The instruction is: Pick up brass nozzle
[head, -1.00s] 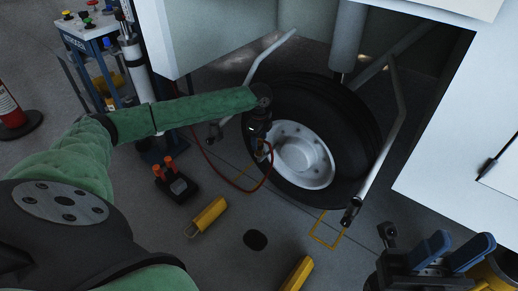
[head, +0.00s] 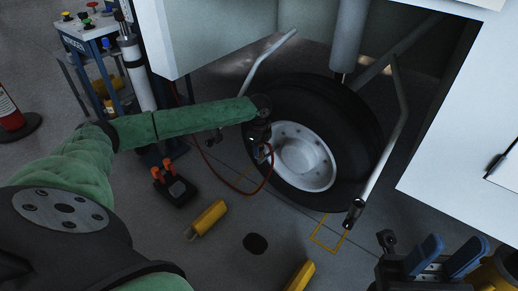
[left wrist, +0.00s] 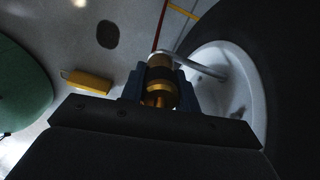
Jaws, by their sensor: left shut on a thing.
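The brass nozzle (left wrist: 160,88) shows in the left wrist view as a gold and brown cylinder between the blue fingers of my left gripper (left wrist: 161,92). The fingers are shut on it, one on each side. In the head view my left gripper (head: 262,148) is in front of the wheel's left side, at the end of the green-sleeved arm. The nozzle is too small and dark there to make out clearly. My right gripper (head: 443,256) is at the bottom right of the head view, its two blue fingers apart with nothing seen between them.
The black tyre with a silver hub (head: 303,160) is right beside my left gripper. A red hose (head: 240,190) loops below it. Yellow chocks (head: 206,219) and a dark box with orange knobs (head: 175,188) are on the floor. A blue cart (head: 88,30) stands at left.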

